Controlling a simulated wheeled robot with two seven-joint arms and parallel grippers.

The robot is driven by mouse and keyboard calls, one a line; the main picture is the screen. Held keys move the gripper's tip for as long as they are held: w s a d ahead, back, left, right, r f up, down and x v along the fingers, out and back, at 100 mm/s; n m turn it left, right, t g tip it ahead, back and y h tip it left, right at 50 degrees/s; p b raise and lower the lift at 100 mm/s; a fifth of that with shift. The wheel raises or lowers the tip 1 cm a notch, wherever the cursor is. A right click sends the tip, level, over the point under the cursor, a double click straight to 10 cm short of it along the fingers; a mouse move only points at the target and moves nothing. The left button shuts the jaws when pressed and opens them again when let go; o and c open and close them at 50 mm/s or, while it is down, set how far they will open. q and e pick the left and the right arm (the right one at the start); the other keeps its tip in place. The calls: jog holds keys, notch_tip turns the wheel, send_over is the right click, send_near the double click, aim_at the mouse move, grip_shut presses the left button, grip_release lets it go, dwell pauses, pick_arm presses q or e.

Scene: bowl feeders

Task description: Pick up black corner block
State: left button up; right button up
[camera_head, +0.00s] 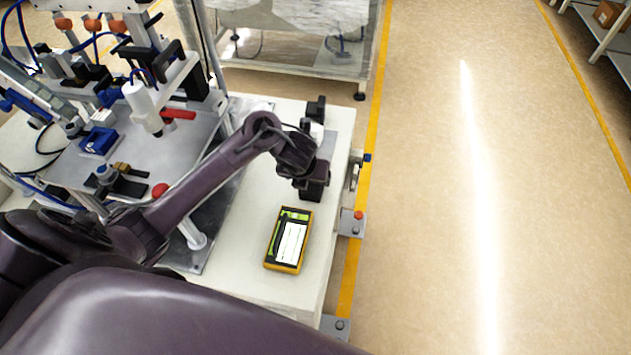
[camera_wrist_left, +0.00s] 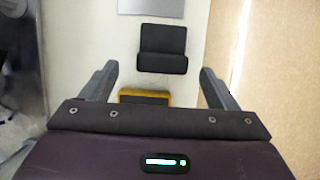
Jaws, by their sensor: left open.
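The black corner block (camera_wrist_left: 162,48) lies on the pale table top in the left wrist view, with a flat panel and a raised front edge. In the head view a dark shape just beyond the yellow device appears to be this block (camera_head: 313,190), partly covered by my left wrist. My left gripper (camera_wrist_left: 158,68) is open and points down at the table. Its fingers stand to the left and right of the block in the wrist view, with clear gaps; whether they are level with it cannot be told. My right gripper is not in view.
A yellow-edged device (camera_head: 289,239) lies on the white table (camera_head: 250,275) near the block; it also shows in the wrist view (camera_wrist_left: 145,97). A fixture machine (camera_head: 130,130) fills the left. A red button box (camera_head: 355,222) sits at the table's right edge.

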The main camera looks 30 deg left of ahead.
aim_at(314, 193)
pick_arm(q)
jog(key=shift+b+x, duration=0.3)
jog(key=shift+x, duration=0.9)
jog(key=x, duration=0.3)
jog(key=shift+w+d, duration=0.15)
jog(key=shift+w, duration=0.05)
jog(key=shift+r, duration=0.1)
jog(key=c, duration=1.1)
jog(key=shift+o, duration=0.2)
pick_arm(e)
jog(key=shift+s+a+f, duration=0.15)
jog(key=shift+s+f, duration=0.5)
pick_arm(q)
jog(key=shift+r, duration=0.1)
